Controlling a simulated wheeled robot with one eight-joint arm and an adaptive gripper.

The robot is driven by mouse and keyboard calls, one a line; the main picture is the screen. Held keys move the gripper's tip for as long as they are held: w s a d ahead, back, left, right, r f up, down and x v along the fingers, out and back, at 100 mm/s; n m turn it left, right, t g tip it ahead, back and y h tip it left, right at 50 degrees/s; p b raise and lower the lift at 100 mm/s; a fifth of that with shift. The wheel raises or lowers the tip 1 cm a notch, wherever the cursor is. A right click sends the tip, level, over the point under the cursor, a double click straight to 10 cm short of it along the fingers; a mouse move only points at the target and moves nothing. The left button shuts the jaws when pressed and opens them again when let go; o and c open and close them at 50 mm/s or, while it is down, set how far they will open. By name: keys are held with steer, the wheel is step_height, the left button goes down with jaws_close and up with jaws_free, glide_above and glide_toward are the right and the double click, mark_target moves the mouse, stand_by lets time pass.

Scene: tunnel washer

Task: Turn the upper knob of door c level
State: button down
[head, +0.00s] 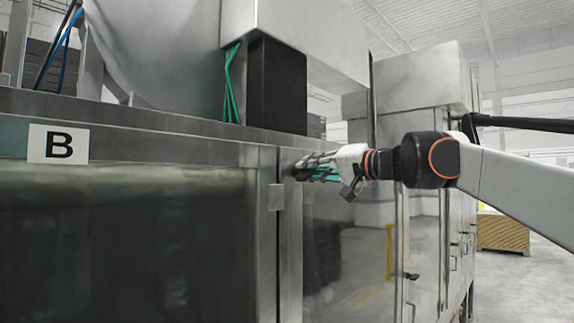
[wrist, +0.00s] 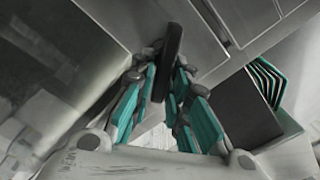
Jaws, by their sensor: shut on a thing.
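My gripper (head: 306,170) reaches in from the right to the steel front, near the top left of a shiny door panel (head: 345,245). No letter C shows on that panel. In the wrist view, a dark, bar-shaped knob (wrist: 172,52) sits between the fingertips of my gripper (wrist: 165,76), with teal pads on both sides. The gripper is shut on this knob. The knob's bar runs nearly upright in the tilted wrist picture; its true angle is hard to tell. In the head view, the fingers largely hide the knob.
A sign with B (head: 58,145) marks the panel to the left. A black box (head: 277,87) and teal cables (head: 231,85) are above the gripper. More steel cabinets with handles (head: 412,276) stand farther right. Open floor (head: 510,290) lies at the right.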

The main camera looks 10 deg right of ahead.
steer(key=m, duration=0.3)
steer(key=f+m, duration=0.1)
steer(key=m, duration=0.2)
steer(key=shift+w+d, duration=0.1)
steer(key=shift+d, duration=0.05)
steer(key=shift+m, duration=0.4)
steer(key=c, duration=1.7)
jaws_free()
